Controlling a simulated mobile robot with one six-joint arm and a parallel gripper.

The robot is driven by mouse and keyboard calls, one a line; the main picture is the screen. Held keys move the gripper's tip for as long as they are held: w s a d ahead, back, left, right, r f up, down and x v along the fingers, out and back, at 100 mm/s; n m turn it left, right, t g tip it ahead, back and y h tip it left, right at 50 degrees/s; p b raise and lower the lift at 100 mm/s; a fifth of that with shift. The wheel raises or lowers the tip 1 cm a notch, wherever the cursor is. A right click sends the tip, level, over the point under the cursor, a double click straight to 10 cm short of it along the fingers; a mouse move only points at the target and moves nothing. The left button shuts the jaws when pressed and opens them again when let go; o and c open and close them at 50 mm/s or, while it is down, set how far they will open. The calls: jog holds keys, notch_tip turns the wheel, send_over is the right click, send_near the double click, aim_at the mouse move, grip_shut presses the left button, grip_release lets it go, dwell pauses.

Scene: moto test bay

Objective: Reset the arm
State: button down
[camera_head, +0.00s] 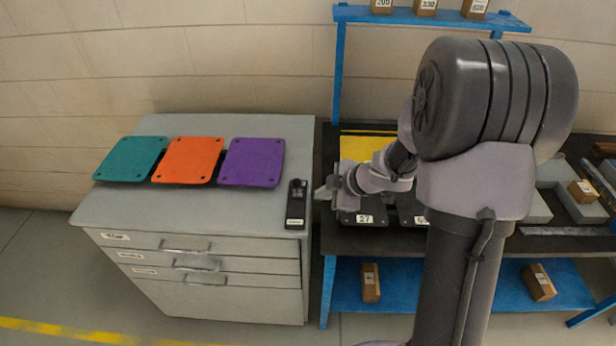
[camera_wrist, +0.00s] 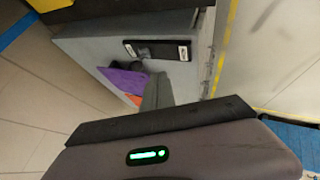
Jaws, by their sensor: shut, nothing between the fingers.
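My arm rises at the right of the head view and bends over the workbench. My gripper (camera_head: 322,193) is at the right edge of the grey drawer cabinet, close to a black device. In the wrist view my gripper (camera_wrist: 158,88) shows as a grey finger shape pointing toward the cabinet. It is shut, and nothing shows between its fingers. The large dark wrist body hides much of the lower wrist view.
The grey cabinet (camera_head: 240,240) bears a teal mat (camera_head: 130,157), an orange mat (camera_head: 188,160), a purple mat (camera_head: 252,162) and the black device (camera_head: 296,205). The blue-framed workbench (camera_head: 338,90) holds a yellow panel (camera_head: 360,148), dark numbered items and grey trays. Small boxes (camera_head: 371,283) sit below.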

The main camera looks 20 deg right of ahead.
jog(key=d+r+m+t+h+b, duration=0.3)
jog(key=d+r+m+h+b, duration=0.15)
jog(key=r+m, duration=0.4)
jog(key=s+r+m+h, duration=0.3)
jog(key=s+r, duration=0.1)
jog(key=s, duration=0.2)
jog(key=s+a+f+m+g+y+b, duration=0.1)
jog(key=s+a+m+g+y+b, duration=0.1)
jog(key=s+a+m, duration=0.2)
jog(key=s+a+f+m+g+y+b, duration=0.1)
jog(key=s+a+m+g+y+b, duration=0.1)
jog(key=s+a, duration=0.7)
jog(key=s+m+y, duration=0.1)
jog(key=s+m, duration=0.1)
jog(key=s, duration=0.5)
jog(key=shift+a+f, duration=0.3)
jog(key=shift+a, duration=0.05)
